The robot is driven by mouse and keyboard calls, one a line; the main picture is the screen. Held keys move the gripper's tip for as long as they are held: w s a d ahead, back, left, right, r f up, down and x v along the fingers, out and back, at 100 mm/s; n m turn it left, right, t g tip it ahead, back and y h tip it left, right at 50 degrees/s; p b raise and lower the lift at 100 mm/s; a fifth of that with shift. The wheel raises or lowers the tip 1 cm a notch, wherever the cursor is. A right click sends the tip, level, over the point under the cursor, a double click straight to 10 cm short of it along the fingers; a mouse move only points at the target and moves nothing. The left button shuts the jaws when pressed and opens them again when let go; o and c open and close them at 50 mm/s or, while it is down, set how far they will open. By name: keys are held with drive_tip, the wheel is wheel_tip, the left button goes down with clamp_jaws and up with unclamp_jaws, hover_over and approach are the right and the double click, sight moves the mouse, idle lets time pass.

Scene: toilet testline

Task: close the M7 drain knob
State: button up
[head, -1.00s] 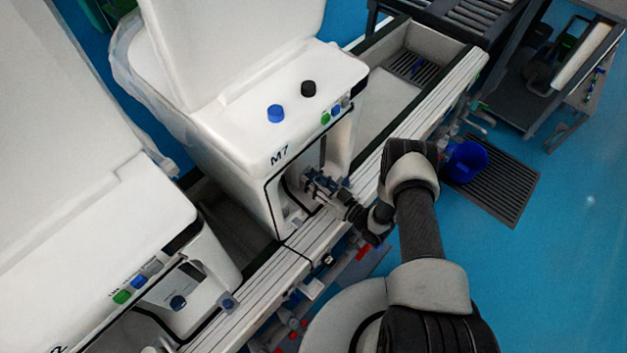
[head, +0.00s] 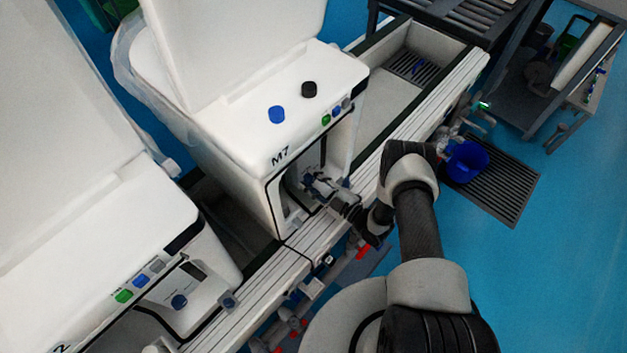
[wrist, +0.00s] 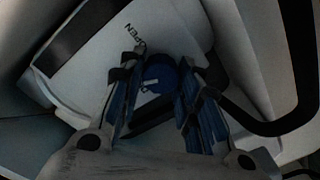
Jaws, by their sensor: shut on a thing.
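The M7 unit (head: 240,140) is white with an open front recess. My gripper (head: 311,183) reaches into that recess in the head view. In the wrist view, the blue drain knob (wrist: 160,74) sits between the two blue-padded fingers of my gripper (wrist: 163,64), which are shut on it. A white mark on the knob points toward the left finger. The printed word OPEN (wrist: 133,38) shows on the white panel, above and left of the knob. In the head view the knob is too small and covered to make out.
A blue knob (head: 277,114) and a black knob (head: 309,89) stand on M7's top. A neighbouring unit (head: 150,240) is at the left, with its own blue knob (head: 179,302). A white rail (head: 290,260) runs below the recess. A blue bucket (head: 466,160) stands at right.

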drive_tip(key=shift+n, duration=2.2)
drive_tip(key=o, duration=1.1)
drive_tip(key=shift+c, duration=0.2)
drive_tip(key=v, duration=1.2)
